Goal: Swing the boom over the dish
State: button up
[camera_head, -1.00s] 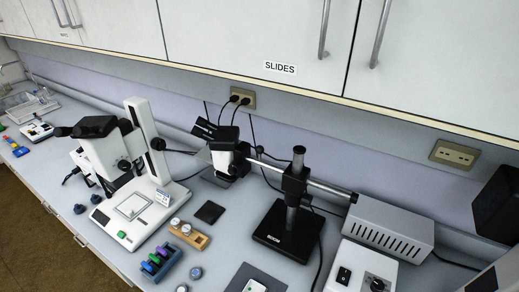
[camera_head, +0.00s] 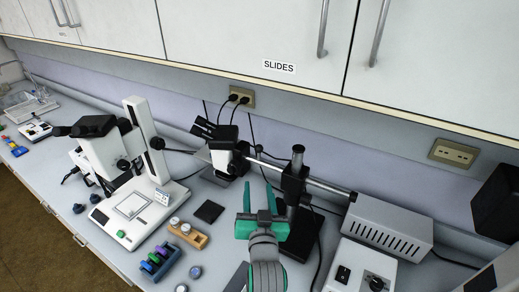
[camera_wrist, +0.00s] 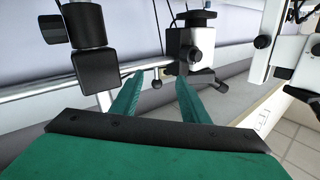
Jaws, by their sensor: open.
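The boom stand has a black base (camera_head: 302,240), an upright post (camera_head: 297,160) and a silver horizontal boom (camera_head: 325,187). A white and black microscope head (camera_head: 226,153) hangs at the boom's left end. My gripper (camera_head: 259,190) is open and empty, in front of the post and below the boom, hiding part of the base. In the wrist view the open fingers (camera_wrist: 158,78) point toward the boom (camera_wrist: 40,88) and microscope head (camera_wrist: 192,42). A small ball-ended lever (camera_wrist: 157,84) shows between the fingertips; I cannot tell if they touch it. I cannot make out a dish.
A larger white microscope (camera_head: 130,215) stands left. A black square pad (camera_head: 209,212), a wooden block with round pieces (camera_head: 188,233) and a coloured vial rack (camera_head: 160,260) lie on the counter. A grey vented box (camera_head: 385,228) stands right, behind a white control unit (camera_head: 358,268).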

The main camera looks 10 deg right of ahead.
send_near(259, 151)
jog(key=w, duration=0.7)
jog(key=w+d, duration=0.1)
jog(key=w, duration=0.3)
jog(key=shift+w, duration=0.2)
jog(key=shift+c, duration=0.2)
grip_shut()
